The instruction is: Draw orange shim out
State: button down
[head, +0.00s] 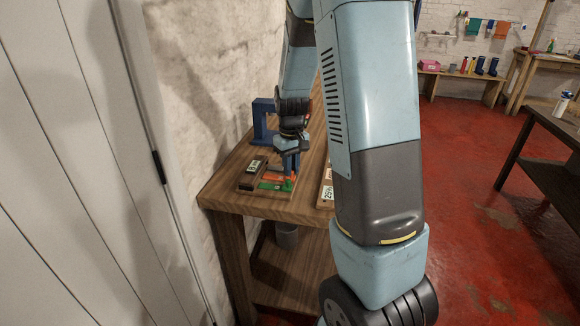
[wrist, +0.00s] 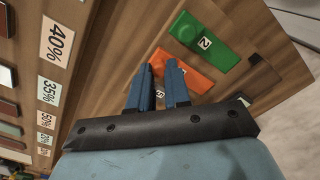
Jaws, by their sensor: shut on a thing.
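The orange shim (wrist: 187,75) lies on a wooden board beside a green piece (wrist: 203,42) with a white label reading 2. My gripper (wrist: 160,68) has its two blue fingers at the near end of the orange shim, shut on it, with a narrow gap between the fingers. The fingers hide part of the shim's end. In the head view, my gripper (head: 290,165) points down at the orange shim (head: 271,178), low over the board, with the green piece (head: 271,186) in front. I cannot tell whether the shim is lifted at all.
The board sits on a wooden bench (head: 225,190) against a white wall. A blue frame (head: 262,120) stands behind. A panel with percent labels (wrist: 57,40) lies at the left of the wrist view. My arm hides the bench's right part.

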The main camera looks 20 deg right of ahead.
jog(key=shift+s+d, duration=0.15)
jog(key=shift+d, duration=0.1)
jog(key=c, duration=1.1)
grip_release()
jog(key=shift+o, duration=0.2)
jog(key=shift+r, duration=0.1)
notch_tip(320, 180, up, 14)
jog(key=shift+f, duration=0.25)
jog(key=s+a+r+t, duration=0.2)
jog(key=s+r, duration=0.1)
jog(key=s, duration=0.5)
jog(key=s+a+r+m+t, duration=0.1)
jog(key=s+a+r, duration=0.1)
jog(key=s, duration=0.5)
jog(key=s+a+r+t, duration=0.2)
jog(key=s+a+r, duration=0.1)
jog(key=s, duration=0.5)
jog(key=shift+s+r+m+t, duration=0.3)
jog(key=shift+s+r+m, duration=0.1)
jog(key=shift+r, duration=0.15)
